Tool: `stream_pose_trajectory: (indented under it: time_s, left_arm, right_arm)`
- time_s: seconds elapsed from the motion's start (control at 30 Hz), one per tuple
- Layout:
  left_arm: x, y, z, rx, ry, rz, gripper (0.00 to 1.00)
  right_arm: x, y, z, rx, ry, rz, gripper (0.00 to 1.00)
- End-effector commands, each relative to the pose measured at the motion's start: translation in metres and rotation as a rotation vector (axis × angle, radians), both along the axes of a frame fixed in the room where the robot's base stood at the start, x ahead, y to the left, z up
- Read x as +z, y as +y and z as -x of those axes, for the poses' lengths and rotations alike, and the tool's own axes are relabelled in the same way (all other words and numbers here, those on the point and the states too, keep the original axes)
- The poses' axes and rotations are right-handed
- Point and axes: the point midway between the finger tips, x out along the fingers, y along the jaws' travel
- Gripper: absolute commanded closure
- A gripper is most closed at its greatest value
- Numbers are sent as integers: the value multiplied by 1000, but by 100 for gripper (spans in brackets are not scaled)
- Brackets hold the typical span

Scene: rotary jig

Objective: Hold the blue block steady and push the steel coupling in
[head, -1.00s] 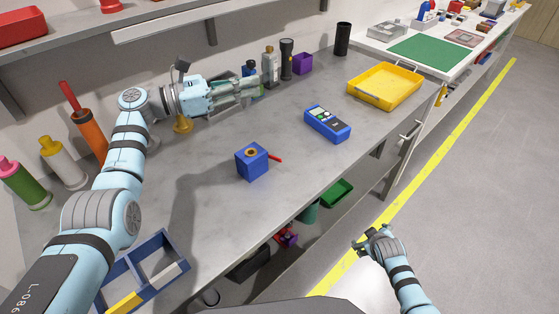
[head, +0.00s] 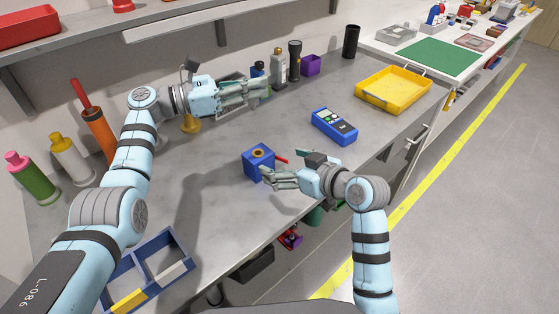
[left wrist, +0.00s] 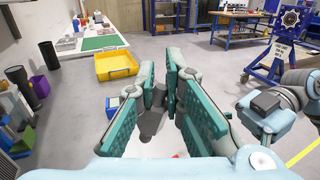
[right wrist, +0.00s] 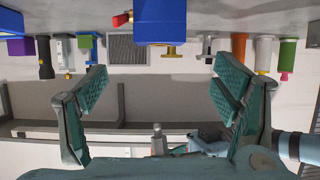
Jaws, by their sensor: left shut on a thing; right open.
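The blue block (head: 257,163) stands on the grey bench, with a brass ring in its top and a red handle at its right side. It also shows at the top edge of the right wrist view (right wrist: 160,22). My right gripper (head: 266,179) is open, its fingertips close to the block's front right side; I cannot tell whether they touch it. My left gripper (head: 262,90) is above the bench, behind the block. It is shut on a grey piece (left wrist: 152,122), seemingly the steel coupling, mostly hidden by the fingers.
A blue meter (head: 334,126) lies right of the block, and a yellow tray (head: 394,105) is beyond it. Bottles and a black flashlight (head: 295,62) stand along the back. A blue divided tray (head: 190,240) is at the front left. Bench between is clear.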

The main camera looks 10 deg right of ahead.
Motion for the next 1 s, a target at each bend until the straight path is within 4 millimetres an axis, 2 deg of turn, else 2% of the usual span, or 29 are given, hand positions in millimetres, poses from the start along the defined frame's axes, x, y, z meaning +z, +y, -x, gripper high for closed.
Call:
stream_pose_trajectory:
  time_s: [0.13, 0.3, 0.5, 0.83, 0.87, 1.0]
  left_arm:
    - [0, 0, 0, 0, 0, 0, 100]
    - [0, 0, 0, 0, 0, 0, 100]
    - [0, 0, 0, 0, 0, 0, 100]
    - [0, 0, 0, 0, 0, 0, 100]
    - [0, 0, 0, 0, 0, 0, 100]
    - [0, 0, 0, 0, 0, 0, 100]
  right_arm:
    - [-8, 15, -17, 4, 2, -7, 18]
    - [-25, 38, -50, 3, 3, -3, 18]
    - [-40, 59, -79, 1, 1, -1, 18]
    - [-45, 63, -86, -1, 0, 0, 18]
    - [-45, 63, -86, -1, 0, 0, 20]
    - [-45, 63, -86, -1, 0, 0, 42]
